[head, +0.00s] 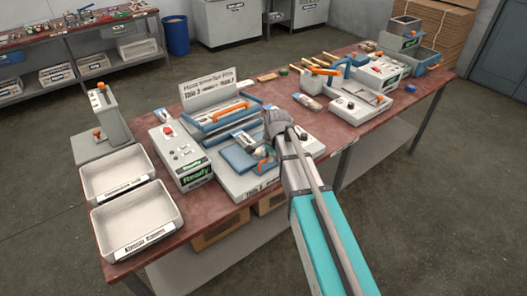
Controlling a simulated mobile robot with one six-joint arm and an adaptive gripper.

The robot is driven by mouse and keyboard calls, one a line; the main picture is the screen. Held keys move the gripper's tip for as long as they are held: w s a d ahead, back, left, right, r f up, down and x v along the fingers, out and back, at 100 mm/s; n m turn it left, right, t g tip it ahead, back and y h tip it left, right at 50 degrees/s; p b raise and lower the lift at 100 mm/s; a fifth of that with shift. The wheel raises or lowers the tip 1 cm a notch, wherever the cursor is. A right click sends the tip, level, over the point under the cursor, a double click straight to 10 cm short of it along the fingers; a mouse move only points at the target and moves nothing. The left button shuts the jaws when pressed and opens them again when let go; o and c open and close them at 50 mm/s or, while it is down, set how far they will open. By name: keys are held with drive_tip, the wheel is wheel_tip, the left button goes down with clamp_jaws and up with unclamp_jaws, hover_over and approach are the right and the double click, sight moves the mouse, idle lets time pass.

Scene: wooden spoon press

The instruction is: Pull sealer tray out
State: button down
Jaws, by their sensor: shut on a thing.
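The sealer tray (238,158) is a flat blue plate on a light grey base, at the front of the sealing station in the middle of the bench. An orange handle (263,165) shows at its right side. My gripper (262,154) reaches in from the lower right and is shut at this handle. My wrist and the fingers hide part of the tray's right side and the exact grip. The sealer (217,124), with blue rails and an orange bar, stands directly behind the tray under a sign.
A grey control box (182,155) reading "Ready" stands left of the tray. Two empty white bins (137,220) lie at the bench's left end. A second machine (358,104) stands to the right. The bench's front edge is close below the tray.

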drive_tip(key=s+d, duration=0.1)
drive_tip(key=s, duration=0.1)
drive_tip(key=shift+s+d, duration=0.35)
drive_tip(key=shift+d, duration=0.05)
drive_tip(key=shift+f, duration=0.1)
drive_tip(key=c, duration=0.7)
unclamp_jaws()
drive_tip(key=shift+w+a, duration=0.1)
drive_tip(key=shift+w, duration=0.05)
